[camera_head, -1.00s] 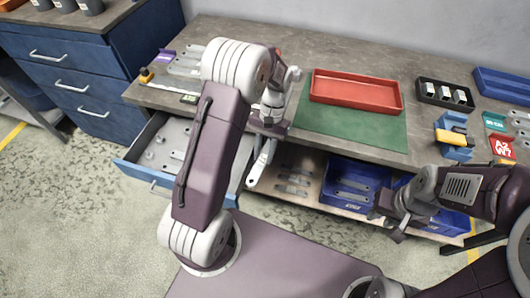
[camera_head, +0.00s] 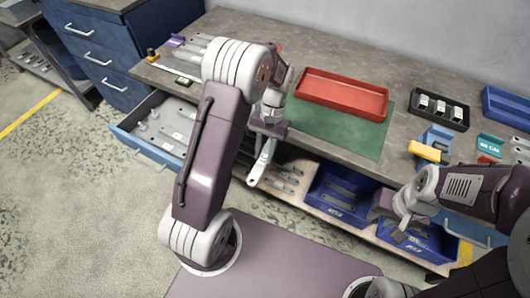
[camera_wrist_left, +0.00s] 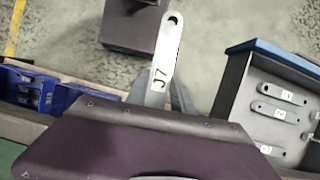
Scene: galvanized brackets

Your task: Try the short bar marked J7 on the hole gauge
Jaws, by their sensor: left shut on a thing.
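My left gripper (camera_head: 266,132) is shut on the short metal bar (camera_head: 262,163), which hangs down in front of the bench edge. In the left wrist view the bar (camera_wrist_left: 160,62) shows its J7 mark and a hole at its far end. The gripper's fingers (camera_wrist_left: 160,98) are partly hidden there by the wrist. My right gripper (camera_head: 392,222) is low at the right, in front of the blue bins; whether its fingers are apart is unclear. I cannot tell which thing is the hole gauge.
An open drawer (camera_head: 122,136) with several bars is left of my left arm. On the bench are a red tray (camera_head: 340,107), a green mat (camera_head: 365,142), a black tray (camera_head: 462,122) and a yellow-and-blue item (camera_head: 425,152). Blue bins (camera_head: 335,213) stand on the shelf below.

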